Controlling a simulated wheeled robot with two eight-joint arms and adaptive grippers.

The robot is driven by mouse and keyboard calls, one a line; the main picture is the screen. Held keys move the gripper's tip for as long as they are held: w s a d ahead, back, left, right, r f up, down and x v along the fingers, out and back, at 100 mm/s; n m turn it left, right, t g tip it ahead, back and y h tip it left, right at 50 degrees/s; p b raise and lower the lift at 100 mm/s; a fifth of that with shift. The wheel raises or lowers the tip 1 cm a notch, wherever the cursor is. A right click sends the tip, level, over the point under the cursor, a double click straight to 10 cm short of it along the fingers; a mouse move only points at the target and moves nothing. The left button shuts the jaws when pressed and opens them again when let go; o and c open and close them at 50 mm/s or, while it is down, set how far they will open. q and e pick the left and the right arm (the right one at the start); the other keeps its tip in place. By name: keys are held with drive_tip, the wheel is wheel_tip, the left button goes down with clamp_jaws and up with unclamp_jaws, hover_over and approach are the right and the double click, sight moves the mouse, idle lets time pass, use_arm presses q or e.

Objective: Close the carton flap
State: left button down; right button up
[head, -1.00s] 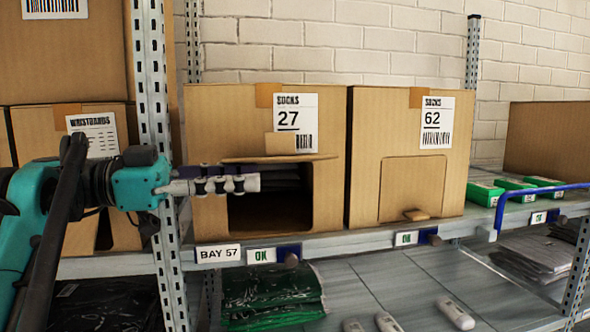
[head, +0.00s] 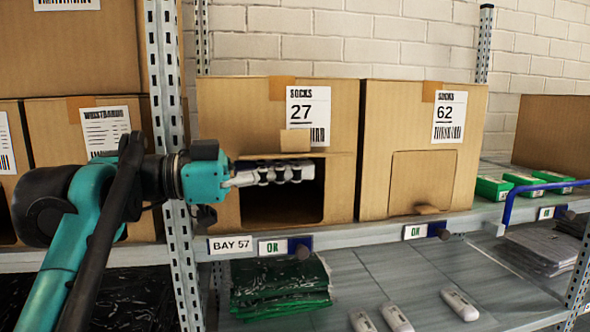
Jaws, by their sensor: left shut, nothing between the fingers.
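The SOCKS 27 carton (head: 222,118) stands on the upper shelf with a dark opening low in its front. Its flap (head: 340,155) is raised at the top edge of the opening and shows nearly edge-on, with a small tab (head: 295,141) standing up in front of the label. The opening is uncovered. My left gripper (head: 313,169) reaches in from the left, its fingers shut and empty. It lies across the upper part of the opening, just below the flap; I cannot tell whether they touch. My right gripper is out of view.
The SOCKS 62 carton (head: 376,135) stands right beside it with its flap (head: 422,180) closed. A perforated upright (head: 168,100) stands left of the cartons, behind my left arm. Green boxes (head: 524,179) and a blue rail (head: 512,200) are at the right. Scanner-like white items (head: 459,304) lie below.

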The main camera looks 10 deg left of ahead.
use_arm(q)
drive_tip(key=shift+d, duration=0.15)
drive_tip(key=c, duration=1.6)
unclamp_jaws()
drive_tip(key=shift+c, duration=0.2)
drive_tip(key=shift+a, duration=0.25)
drive_tip(key=p+v, duration=0.1)
drive_tip(key=v, duration=0.7)
drive_tip(key=shift+s+a, duration=0.15)
drive_tip(key=shift+a, duration=0.2)
